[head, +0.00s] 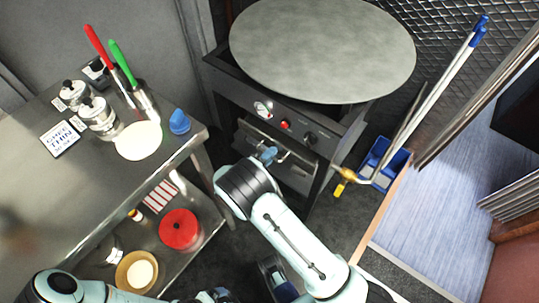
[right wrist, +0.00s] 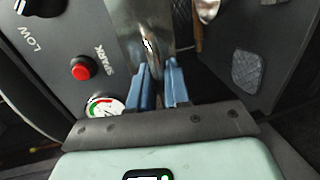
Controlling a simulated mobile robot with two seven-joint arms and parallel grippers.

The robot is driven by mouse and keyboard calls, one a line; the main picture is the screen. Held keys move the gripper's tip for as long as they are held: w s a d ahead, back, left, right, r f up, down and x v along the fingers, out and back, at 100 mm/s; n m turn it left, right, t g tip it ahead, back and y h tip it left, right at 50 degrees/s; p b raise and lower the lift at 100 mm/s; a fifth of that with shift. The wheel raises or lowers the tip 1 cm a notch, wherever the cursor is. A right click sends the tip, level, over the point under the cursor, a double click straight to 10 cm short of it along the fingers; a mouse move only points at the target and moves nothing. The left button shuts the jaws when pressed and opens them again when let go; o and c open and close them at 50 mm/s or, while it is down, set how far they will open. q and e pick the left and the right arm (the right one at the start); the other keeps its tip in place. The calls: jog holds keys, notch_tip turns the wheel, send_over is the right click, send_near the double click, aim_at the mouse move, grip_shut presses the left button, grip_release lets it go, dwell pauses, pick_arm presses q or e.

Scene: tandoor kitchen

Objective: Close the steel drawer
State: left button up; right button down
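The steel drawer (head: 278,147) is in the front of the dark stand under the round griddle, below its knobs. Its front seems to stand out a little from the stand. My right gripper (head: 268,155) is at the drawer's bar handle (head: 283,156). In the right wrist view its blue fingers (right wrist: 159,82) are close together, with the steel handle (right wrist: 150,48) between their tips. The fingers hide part of the handle. My left arm (head: 60,287) lies along the bottom edge; its gripper is not clear there.
A steel table (head: 200,142) with jars, utensils and a blue object stands at left; its lower shelf holds a red round container (head: 180,229). A blue bin (head: 384,162) with long-handled tools and a yellow-handled valve (head: 342,182) stand right of the stand.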

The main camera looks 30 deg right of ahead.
aim_at(278, 147)
jog(key=x, duration=0.2)
jog(key=r+x, duration=0.1)
jog(key=x, duration=0.1)
jog(key=shift+w+d+p, duration=0.1)
jog(key=shift+d+p, duration=0.2)
pick_arm(q)
jog(key=shift+s+d+r, duration=0.1)
jog(key=shift+s+r, duration=0.3)
jog(key=shift+s, duration=0.05)
pick_arm(e)
jog(key=c, duration=1.3)
grip_release()
pick_arm(q)
jog(key=shift+s+r+g+p, duration=0.3)
jog(key=shift+r+p, duration=0.35)
jog(key=shift+p, duration=0.2)
pick_arm(e)
jog(key=v, duration=1.3)
jog(key=shift+a, duration=0.2)
